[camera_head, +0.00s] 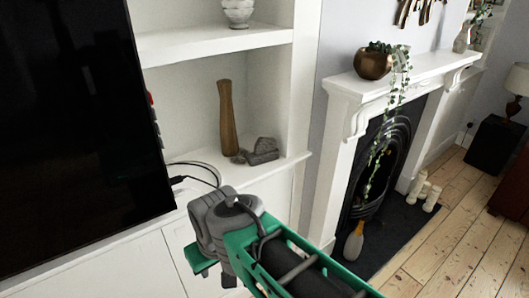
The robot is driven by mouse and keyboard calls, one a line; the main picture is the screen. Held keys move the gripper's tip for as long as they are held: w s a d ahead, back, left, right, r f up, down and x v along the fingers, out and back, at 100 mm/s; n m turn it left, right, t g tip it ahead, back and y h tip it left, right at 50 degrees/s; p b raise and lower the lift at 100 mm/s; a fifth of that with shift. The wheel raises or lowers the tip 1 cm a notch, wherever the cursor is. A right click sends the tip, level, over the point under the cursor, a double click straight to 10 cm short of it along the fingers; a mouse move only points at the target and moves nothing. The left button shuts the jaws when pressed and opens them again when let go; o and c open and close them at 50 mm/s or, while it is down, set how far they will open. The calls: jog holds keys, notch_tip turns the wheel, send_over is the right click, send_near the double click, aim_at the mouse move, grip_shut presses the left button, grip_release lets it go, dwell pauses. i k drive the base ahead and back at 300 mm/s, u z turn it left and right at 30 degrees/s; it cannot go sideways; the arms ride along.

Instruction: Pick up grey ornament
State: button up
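A grey, rough, stone-like ornament (263,152) rests on the lower alcove shelf. It looks like a low block with a rounded lump on top, and a smaller dark grey lump lies at its left. My green, black and grey arm reaches in from the bottom right. Its grey joint (212,216) is in front of and below the shelf, apart from the ornament in the picture. Green parts hang below that joint, but I cannot make out two fingertips or whether my gripper is open or shut. Nothing held can be seen.
A tall brown vase (228,118) stands left of the ornament. A black screen (75,130) and a loose cable (195,169) are further left. The white mantelpiece (430,72) bears a trailing plant pot (373,63). Floorboards (450,245) at right look clear.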

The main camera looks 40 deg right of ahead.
aim_at(266, 150)
jog(key=k, duration=0.5)
jog(key=z, duration=1.3)
jog(key=i, duration=1.15)
jog(key=u, duration=2.35)
